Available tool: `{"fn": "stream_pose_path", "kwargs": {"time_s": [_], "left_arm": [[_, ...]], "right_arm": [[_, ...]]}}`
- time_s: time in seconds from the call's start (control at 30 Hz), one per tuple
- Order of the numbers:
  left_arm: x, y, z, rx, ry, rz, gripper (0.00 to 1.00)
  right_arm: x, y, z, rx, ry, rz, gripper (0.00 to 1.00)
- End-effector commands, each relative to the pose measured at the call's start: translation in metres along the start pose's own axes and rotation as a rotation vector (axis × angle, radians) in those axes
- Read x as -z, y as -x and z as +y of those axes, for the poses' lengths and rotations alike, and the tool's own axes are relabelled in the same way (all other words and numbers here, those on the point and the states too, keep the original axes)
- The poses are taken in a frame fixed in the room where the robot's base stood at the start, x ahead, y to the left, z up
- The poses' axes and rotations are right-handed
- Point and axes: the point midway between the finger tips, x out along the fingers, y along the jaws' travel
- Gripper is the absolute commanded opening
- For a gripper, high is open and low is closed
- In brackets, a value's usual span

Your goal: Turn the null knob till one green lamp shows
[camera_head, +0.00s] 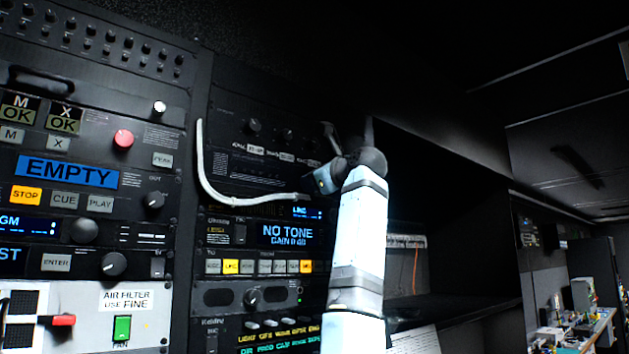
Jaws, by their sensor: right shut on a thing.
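My right gripper (322,181) is at the right end of a dark rack unit (235,165) with small knobs and pale labels. My arm comes up from below, and the jaws point left at the panel. I see no lit green lamp beside the gripper; the arm covers part of the panel there. My left gripper is not in view.
A white cable (202,165) loops across the rack and ends close below my right gripper. A display (285,233) below reads NO TONE. The left rack has an EMPTY display (67,172) and a red button (123,139). A dark open bay lies right of my arm.

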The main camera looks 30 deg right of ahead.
Motion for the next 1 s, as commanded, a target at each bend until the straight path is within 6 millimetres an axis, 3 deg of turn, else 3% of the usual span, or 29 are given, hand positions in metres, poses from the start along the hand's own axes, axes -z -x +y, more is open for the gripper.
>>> {"fn": "stream_pose_path", "kwargs": {"time_s": [0.07, 0.1, 0.2, 0.57, 0.67, 1.0], "left_arm": [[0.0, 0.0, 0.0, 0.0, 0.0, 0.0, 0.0], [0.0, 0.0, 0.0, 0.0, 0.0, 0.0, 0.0], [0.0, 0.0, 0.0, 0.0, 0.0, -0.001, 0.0], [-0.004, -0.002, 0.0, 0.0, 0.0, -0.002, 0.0], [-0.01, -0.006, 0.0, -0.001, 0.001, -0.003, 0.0], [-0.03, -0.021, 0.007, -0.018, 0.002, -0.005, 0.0]], "right_arm": [[-0.001, 0.0, -0.001, 0.001, 0.0, -0.002, 0.07], [-0.001, 0.0, -0.001, 0.001, 0.001, -0.002, 0.37], [-0.001, 0.0, -0.001, 0.001, 0.001, -0.001, 0.56], [0.0, 0.007, 0.0, 0.002, 0.001, -0.003, 0.56], [0.001, 0.021, 0.001, 0.003, 0.001, -0.005, 0.56], [0.001, 0.098, 0.001, 0.003, 0.001, -0.005, 0.56]]}}
